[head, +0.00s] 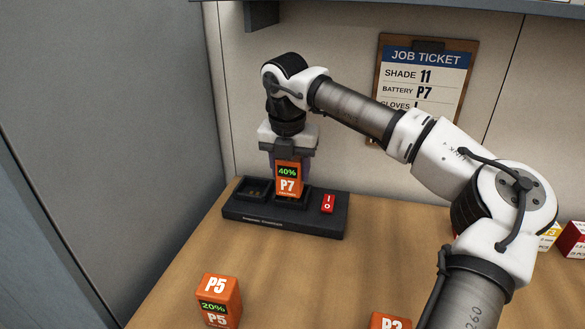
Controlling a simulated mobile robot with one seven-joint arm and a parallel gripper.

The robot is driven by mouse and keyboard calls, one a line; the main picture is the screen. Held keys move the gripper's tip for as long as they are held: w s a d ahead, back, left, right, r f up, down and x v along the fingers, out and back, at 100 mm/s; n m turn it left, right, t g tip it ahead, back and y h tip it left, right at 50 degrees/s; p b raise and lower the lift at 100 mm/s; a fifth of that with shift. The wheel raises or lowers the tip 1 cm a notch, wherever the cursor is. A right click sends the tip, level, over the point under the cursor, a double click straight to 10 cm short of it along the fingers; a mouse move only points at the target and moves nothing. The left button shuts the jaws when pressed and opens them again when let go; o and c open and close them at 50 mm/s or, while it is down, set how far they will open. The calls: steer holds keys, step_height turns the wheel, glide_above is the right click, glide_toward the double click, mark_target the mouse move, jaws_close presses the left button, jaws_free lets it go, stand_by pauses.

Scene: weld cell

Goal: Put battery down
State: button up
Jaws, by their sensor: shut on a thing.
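The orange battery P7 (287,186) shows a green 40% display. It stands upright at the right-hand well of the black charging dock (250,221), and its lower end meets the well's opening. I cannot tell how deep it sits. My gripper (288,168) points down from above and is shut on battery P7, with its fingers on either side. The dock's left well (256,189) holds no battery. A red switch (328,203) marked I and O is on the dock's right end.
Battery P5 (218,299), showing 20%, stands at the front left of the wooden table (310,275). Another orange battery (390,321) is partly cut off at the bottom edge. A job ticket (425,85) on the back wall reads battery P7. Small boxes (573,240) stand at the right.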

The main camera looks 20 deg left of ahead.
mark_target(293, 177)
steer(key=shift+w+r, duration=0.1)
steer(key=shift+w, duration=0.95)
steer(key=shift+f+p, duration=0.6)
steer(key=shift+f, duration=1.4)
steer(key=o, duration=1.2)
steer(key=r, duration=0.5)
steer(key=s+r+b, duration=0.1)
steer(key=r, duration=0.1)
steer(key=shift+r, duration=0.4)
steer(key=shift+s+f, duration=0.1)
steer(key=shift+s, duration=0.05)
